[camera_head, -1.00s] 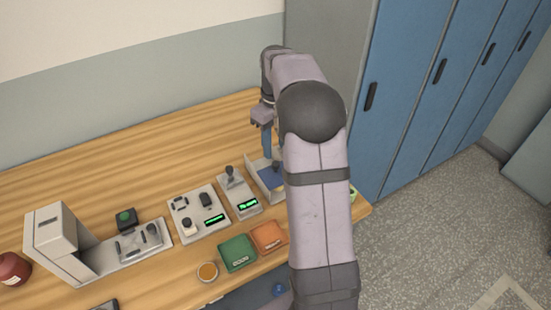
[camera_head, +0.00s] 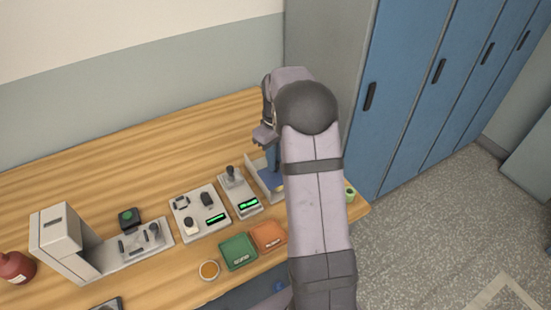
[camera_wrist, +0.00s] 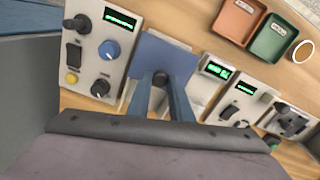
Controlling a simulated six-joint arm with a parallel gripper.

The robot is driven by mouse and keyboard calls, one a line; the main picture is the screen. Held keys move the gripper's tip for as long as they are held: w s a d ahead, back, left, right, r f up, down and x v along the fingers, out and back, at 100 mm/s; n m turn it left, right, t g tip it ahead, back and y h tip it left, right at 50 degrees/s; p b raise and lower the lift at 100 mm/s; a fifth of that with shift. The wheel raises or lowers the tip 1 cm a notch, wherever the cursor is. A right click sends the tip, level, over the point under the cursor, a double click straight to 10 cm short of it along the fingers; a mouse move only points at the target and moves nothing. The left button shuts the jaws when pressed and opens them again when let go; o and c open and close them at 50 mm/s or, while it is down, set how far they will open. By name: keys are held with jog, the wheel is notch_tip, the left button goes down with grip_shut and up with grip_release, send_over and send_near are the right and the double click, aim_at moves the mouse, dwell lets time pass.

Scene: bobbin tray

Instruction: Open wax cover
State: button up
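In the head view, the blue plate (camera_head: 266,178) shows inside the pale box, partly hidden by my arm. In the head view, the gripper (camera_head: 273,157) is partly hidden behind my arm.
A panel with knobs (camera_wrist: 102,48) stands beside the box in the wrist view. Panels with green displays (camera_head: 198,212), a green tray (camera_head: 238,252), an orange tray (camera_head: 268,238) and a grey machine (camera_head: 62,240) stand on the table. The back of the table is clear.

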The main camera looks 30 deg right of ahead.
grip_shut()
jog(key=shift+w+r, duration=0.15)
jog(key=shift+w, duration=0.3)
jog(key=w+p, duration=0.4)
jog(key=w, duration=0.4)
jog(key=shift+w, duration=0.3)
jog(key=o, duration=0.9)
grip_release()
jog(key=shift+s, duration=0.1)
jog(key=shift+c, duration=0.2)
